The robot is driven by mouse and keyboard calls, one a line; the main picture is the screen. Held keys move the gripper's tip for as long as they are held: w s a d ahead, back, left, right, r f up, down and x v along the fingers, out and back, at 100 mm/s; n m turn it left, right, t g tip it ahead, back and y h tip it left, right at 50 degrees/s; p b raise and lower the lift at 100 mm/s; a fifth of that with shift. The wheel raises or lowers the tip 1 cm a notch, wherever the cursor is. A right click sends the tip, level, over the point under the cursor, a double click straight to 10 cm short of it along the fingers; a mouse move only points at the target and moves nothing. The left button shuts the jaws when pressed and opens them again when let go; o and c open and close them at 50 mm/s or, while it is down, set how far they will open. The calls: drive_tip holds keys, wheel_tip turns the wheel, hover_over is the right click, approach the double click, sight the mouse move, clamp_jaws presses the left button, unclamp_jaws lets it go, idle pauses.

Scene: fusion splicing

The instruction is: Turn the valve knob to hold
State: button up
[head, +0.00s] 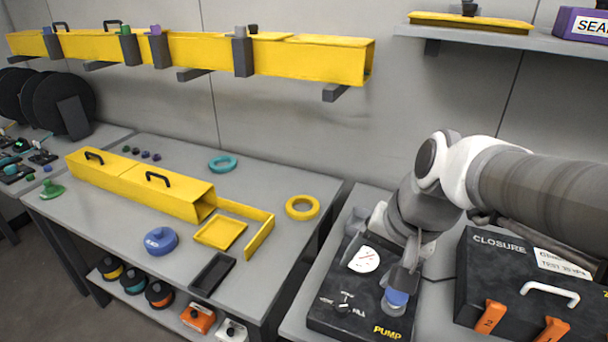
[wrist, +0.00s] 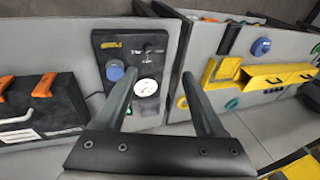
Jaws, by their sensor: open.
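The black pump box (head: 322,308) lies on the bench at the lower middle of the head view, with a yellow PUMP label. The small dark valve knob (head: 344,300) is on its top, with white lettering around it that is too small to read surely. The knob also shows small in the wrist view (wrist: 147,48); its pointing direction is unclear. My gripper (head: 405,272) is above the box, by the blue-capped part (head: 397,298) and right of the knob. In the wrist view my gripper (wrist: 161,74) has its fingers wide apart with nothing between them.
A round white gauge (head: 364,258) is on the box behind the knob. A black closure case (head: 475,258) with orange latches and a white handle stands to the right. The left table (head: 110,225) holds yellow ducting, a yellow ring (head: 302,207) and a blue puck (head: 160,240).

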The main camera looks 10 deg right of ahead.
drive_tip(key=w+d+f+m+g+y+p, duration=0.25)
drive_tip(key=w+f+m, duration=0.2)
drive_tip(key=m, duration=0.35)
drive_tip(key=m+p, duration=0.2)
drive_tip(key=m, duration=0.5)
approach(342, 306)
drive_tip(key=b+x, duration=0.3)
drive_tip(key=x, duration=0.5)
drive_tip(key=shift+a+f+b, duration=0.15)
drive_tip(key=shift+f+b, duration=0.2)
drive_tip(key=shift+b, duration=0.05)
drive_tip(key=shift+c, duration=0.3)
clamp_jaws()
